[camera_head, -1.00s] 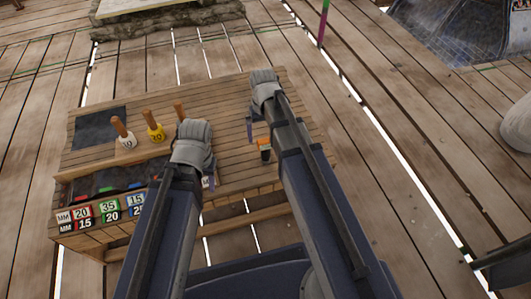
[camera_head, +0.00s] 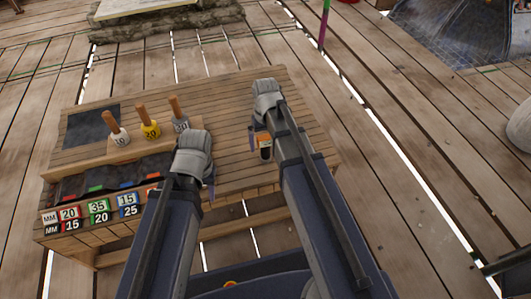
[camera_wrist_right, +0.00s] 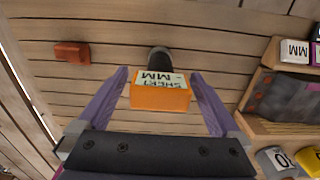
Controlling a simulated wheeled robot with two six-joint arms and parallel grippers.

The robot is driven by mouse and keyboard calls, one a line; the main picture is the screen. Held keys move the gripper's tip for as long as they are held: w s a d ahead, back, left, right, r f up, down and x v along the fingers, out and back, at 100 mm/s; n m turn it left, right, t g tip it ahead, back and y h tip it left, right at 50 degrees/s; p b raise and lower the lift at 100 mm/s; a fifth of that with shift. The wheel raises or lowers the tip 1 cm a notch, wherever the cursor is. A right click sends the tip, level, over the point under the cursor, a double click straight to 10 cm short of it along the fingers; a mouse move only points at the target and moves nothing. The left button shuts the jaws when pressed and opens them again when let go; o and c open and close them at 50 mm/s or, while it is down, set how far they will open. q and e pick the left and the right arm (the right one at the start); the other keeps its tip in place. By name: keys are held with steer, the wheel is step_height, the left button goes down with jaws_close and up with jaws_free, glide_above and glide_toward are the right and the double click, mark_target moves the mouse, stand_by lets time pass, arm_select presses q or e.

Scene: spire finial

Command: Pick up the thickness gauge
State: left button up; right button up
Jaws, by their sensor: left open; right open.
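The thickness gauge (camera_wrist_right: 160,95) appears to be the orange block with a pale "SHIM MM" label in the right wrist view. A dark round part sits behind it. It also shows in the head view (camera_head: 264,148), over the bench and partly beside my right arm. My right gripper (camera_wrist_right: 158,76) is open, with its purple fingers on either side of the block and visible gaps. In the head view my right gripper (camera_head: 256,138) is mostly hidden by its wrist. My left gripper (camera_head: 209,183) is open by the bench's front edge, with only a finger tip showing.
The wooden bench (camera_head: 225,110) holds three wooden-handled weights or plugs (camera_head: 149,128) and a dark pad (camera_head: 93,126). A trough (camera_head: 110,180) with coloured number labels runs along its front left. A small red-brown block (camera_wrist_right: 72,53) lies left of the gauge in the wrist view.

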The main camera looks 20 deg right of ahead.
steer(key=shift+f, duration=0.5)
steer(key=shift+r, duration=0.1)
steer(key=c, duration=1.5)
